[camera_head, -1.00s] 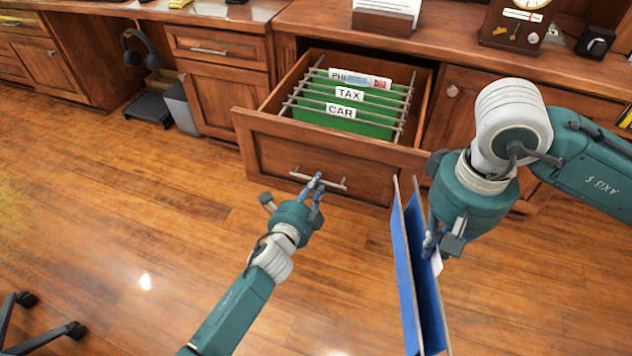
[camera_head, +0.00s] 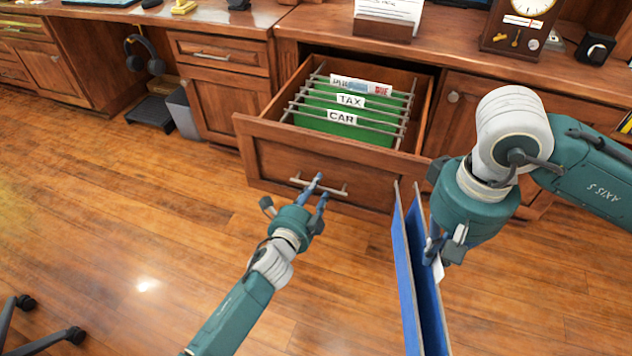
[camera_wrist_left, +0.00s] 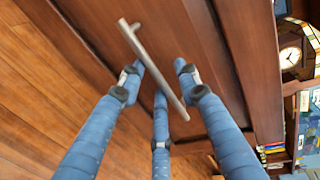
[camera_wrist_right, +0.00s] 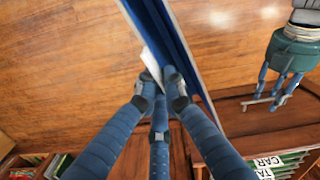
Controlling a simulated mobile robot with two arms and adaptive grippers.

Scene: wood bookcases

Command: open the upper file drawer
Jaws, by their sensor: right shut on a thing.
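The upper file drawer (camera_head: 330,172) is pulled out of the wooden cabinet. Green hanging files (camera_head: 345,128) with labels such as TAX and CAR show inside it. Its bar handle (camera_head: 335,190) is on the front; it also shows in the left wrist view (camera_wrist_left: 150,62). My left gripper (camera_head: 320,188) is at the handle with its fingers spread, and the bar runs between the fingers in the left wrist view (camera_wrist_left: 160,88); contact is unclear. My right gripper (camera_head: 432,248) is shut on a blue folder (camera_head: 405,270) with a white tab, held upright right of the drawer front.
The desktop above holds a paper stand (camera_head: 383,25) and a wooden clock (camera_head: 517,25). A closed smaller drawer (camera_head: 215,50) and a grey bin (camera_head: 184,112) are at the left. The floor in front is clear apart from chair casters (camera_head: 75,333) at lower left.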

